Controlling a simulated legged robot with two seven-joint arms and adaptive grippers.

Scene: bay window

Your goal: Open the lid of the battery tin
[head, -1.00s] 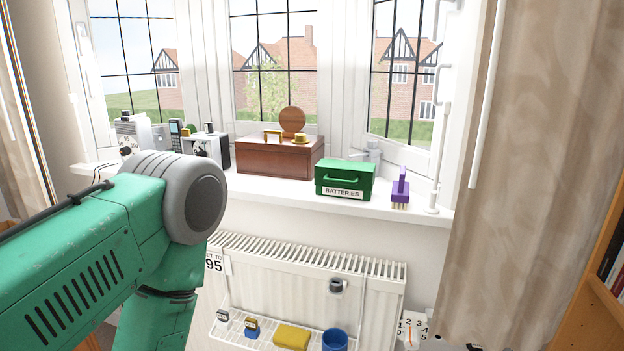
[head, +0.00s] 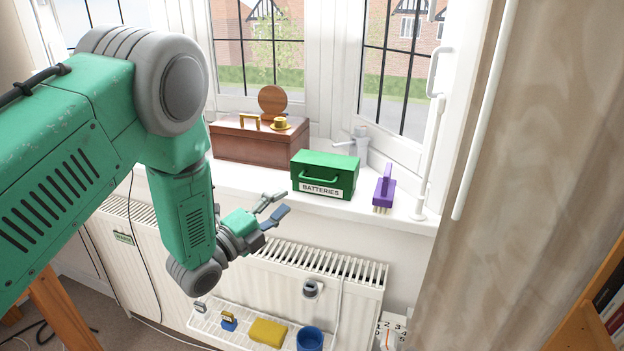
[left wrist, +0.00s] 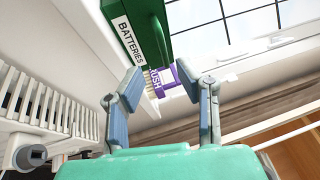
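The green battery tin (head: 324,173) stands on the white window sill, with a "BATTERIES" label and a handle on its front. Its lid looks shut. In the left wrist view the tin (left wrist: 148,28) is at the top, beyond the fingers. My left gripper (head: 280,205) is open and empty, in front of the sill, to the left of and a little below the tin, apart from it. In the left wrist view its two fingers (left wrist: 162,88) stand wide apart. My right gripper is in neither view.
A purple brush (head: 384,190) stands right of the tin, and a wooden box (head: 243,142) stands left of it. A white tap-like fitting (head: 358,143) is behind it. Below the sill are a radiator (head: 320,268) and a wire shelf with a yellow sponge (head: 268,332) and blue cup (head: 310,339).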

